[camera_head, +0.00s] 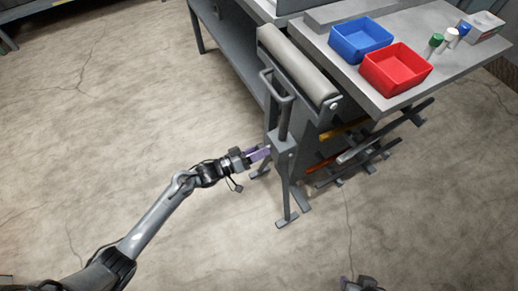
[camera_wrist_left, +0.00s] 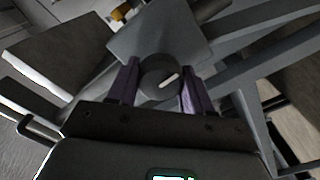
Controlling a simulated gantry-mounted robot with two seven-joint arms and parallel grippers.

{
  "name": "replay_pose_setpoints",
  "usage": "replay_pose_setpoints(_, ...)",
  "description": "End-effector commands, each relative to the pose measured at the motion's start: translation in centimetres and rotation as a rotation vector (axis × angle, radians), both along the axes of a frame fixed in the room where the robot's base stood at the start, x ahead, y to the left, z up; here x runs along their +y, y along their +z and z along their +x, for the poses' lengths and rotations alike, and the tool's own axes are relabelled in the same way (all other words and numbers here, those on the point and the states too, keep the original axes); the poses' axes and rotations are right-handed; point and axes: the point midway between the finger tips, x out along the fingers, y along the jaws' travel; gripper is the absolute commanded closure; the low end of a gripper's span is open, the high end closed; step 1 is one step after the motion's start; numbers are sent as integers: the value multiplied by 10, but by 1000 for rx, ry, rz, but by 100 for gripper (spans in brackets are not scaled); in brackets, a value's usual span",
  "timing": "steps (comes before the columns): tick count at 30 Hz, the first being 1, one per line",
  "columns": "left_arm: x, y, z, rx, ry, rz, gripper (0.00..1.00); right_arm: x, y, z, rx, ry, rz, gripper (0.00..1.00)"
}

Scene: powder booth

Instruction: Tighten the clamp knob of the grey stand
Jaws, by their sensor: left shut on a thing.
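The grey stand (camera_head: 283,148) is upright on splayed feet, with a long roller on top, beside the workbench. The clamp knob (camera_wrist_left: 153,82), dark and round with a white mark, shows in the left wrist view against the stand's grey body. My left gripper (camera_head: 262,153) reaches the stand's post from the left. Its purple fingers (camera_wrist_left: 160,76) are shut on the knob, one on each side. In the head view the knob is hidden at the fingers. A bit of my right gripper (camera_head: 362,284) shows at the bottom edge; its jaws cannot be made out.
The workbench (camera_head: 445,75) behind the stand holds a blue bin (camera_head: 360,39), a red bin (camera_head: 396,69), small capped bottles (camera_head: 436,42) and a box (camera_head: 480,26). A low rack (camera_head: 355,155) with rods stands right of the stand. The concrete floor at left is clear.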

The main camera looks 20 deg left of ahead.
Motion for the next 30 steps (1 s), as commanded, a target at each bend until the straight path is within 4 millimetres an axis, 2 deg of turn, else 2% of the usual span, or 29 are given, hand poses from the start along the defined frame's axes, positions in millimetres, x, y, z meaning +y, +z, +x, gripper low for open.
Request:
replay_pose_setpoints(1, 0, 4, 0, -21, -1, 27, 81, 0, 7, 0, 0, 1, -1, 57)
replay_pose_setpoints(12, 0, 4, 1, -241, 0, 285, 81, -2, 28, 0, 0, 6, -9, 57)
replay_pose_setpoints(30, -1, 4, 0, -610, -1, 721, 81, -1, 46, 0, 0, 1, -2, 57)
